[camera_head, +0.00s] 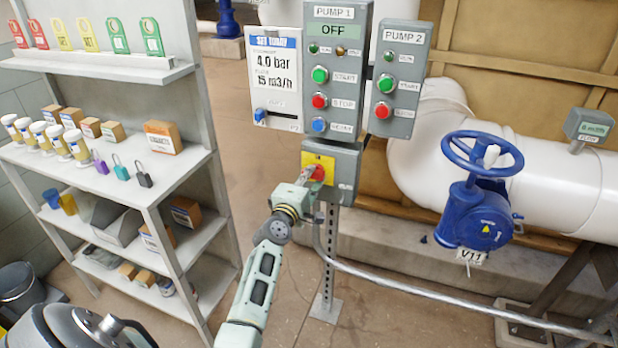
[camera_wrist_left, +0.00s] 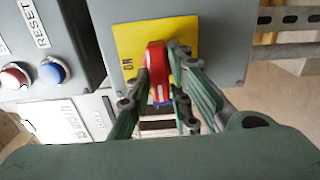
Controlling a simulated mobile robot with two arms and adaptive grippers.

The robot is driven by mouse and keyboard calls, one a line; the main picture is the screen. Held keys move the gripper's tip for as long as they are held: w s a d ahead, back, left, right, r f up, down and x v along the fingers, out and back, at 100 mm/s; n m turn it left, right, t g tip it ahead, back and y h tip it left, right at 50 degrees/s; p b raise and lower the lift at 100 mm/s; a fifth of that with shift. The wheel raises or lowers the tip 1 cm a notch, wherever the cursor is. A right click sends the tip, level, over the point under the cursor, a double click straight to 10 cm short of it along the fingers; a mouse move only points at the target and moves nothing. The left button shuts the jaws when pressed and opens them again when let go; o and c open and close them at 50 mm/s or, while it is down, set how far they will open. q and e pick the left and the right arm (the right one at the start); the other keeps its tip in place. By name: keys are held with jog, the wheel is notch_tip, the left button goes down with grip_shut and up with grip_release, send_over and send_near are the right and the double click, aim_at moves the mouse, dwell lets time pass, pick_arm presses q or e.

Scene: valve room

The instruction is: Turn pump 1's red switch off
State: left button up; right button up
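Pump 1's red switch (camera_head: 318,173) sits on a yellow plate (camera_head: 311,158) on a grey box (camera_head: 345,160) below the pump 1 panel (camera_head: 338,60). The panel's display reads OFF. In the left wrist view, the red handle (camera_wrist_left: 156,68) stands upright in the picture, with an ON mark to its left on the yellow plate (camera_wrist_left: 128,42). My left gripper (camera_head: 307,176) has its fingers on both sides of the handle and appears closed on it; the fingertips (camera_wrist_left: 160,72) partly hide the plate. My right gripper is not in view.
The pump 2 panel (camera_head: 398,80) stands to the right. A blue valve wheel (camera_head: 482,155) on a white pipe (camera_head: 560,190) is further right. A shelf (camera_head: 140,185) with boxes and padlocks is at left.

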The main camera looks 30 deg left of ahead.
pick_arm(q)
jog(key=o, duration=0.3)
jog(key=shift+o, duration=0.2)
jog(key=v, duration=1.2)
